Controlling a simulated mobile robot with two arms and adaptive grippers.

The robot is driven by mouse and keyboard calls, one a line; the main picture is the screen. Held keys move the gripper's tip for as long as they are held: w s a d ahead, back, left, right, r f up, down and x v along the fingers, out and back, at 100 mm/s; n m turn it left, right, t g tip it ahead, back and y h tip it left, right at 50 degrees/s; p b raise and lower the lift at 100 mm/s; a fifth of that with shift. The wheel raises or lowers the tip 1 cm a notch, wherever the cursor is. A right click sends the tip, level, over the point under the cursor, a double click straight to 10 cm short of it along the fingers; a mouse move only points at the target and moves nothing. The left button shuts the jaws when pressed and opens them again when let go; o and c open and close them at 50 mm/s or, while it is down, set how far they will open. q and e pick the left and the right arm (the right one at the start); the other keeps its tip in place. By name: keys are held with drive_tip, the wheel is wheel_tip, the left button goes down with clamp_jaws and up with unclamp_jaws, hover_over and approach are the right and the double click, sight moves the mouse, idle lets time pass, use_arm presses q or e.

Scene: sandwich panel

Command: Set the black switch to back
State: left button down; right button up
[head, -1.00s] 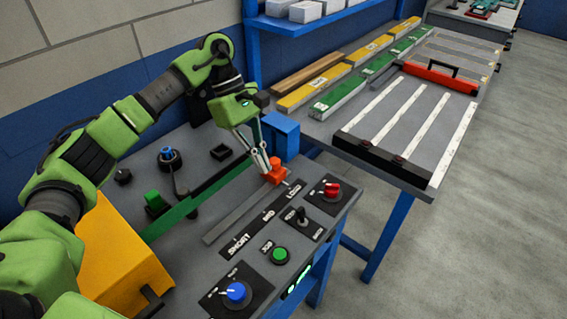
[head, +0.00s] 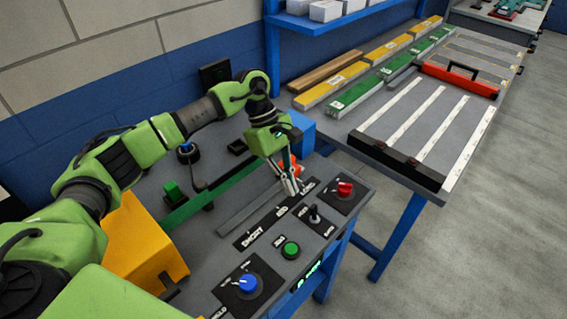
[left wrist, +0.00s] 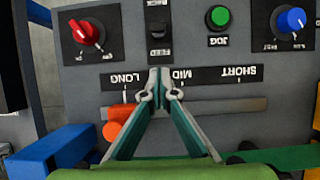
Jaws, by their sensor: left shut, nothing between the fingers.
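The black switch (head: 314,214) is a small lever standing on a black labelled plate near the panel's front edge, between the red knob and the green button. It also shows at the top of the left wrist view (left wrist: 158,28); its small labels are hard to read and its tilt is unclear. My left gripper (head: 295,190) is shut and empty. In the left wrist view its fingertips (left wrist: 160,76) are together over the LONG–MID–SHORT scale plate, just short of the switch plate and apart from the lever. My right gripper is not in view.
The orange slider knob (head: 289,164) is right behind my left gripper. A red knob (head: 344,188), a green button (head: 290,250) and a blue knob (head: 248,284) flank the switch. A blue block (head: 302,132) stands behind. Open floor lies to the right.

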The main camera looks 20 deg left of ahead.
sight(314, 213)
use_arm(q)
drive_tip(key=shift+x, duration=0.9)
drive_tip(key=shift+s+d+r+p, duration=0.25)
drive_tip(key=shift+d+p, duration=0.2)
drive_tip(key=shift+d, duration=0.15)
drive_tip(key=shift+s+d+r+p, duration=0.2)
drive_tip(key=shift+d+p, duration=0.25)
drive_tip(key=shift+d, duration=0.2)
drive_tip(key=shift+s+d, duration=0.1)
drive_tip(key=shift+d, duration=0.25)
drive_tip(key=shift+s+d, duration=0.1)
drive_tip(key=shift+d, duration=0.15)
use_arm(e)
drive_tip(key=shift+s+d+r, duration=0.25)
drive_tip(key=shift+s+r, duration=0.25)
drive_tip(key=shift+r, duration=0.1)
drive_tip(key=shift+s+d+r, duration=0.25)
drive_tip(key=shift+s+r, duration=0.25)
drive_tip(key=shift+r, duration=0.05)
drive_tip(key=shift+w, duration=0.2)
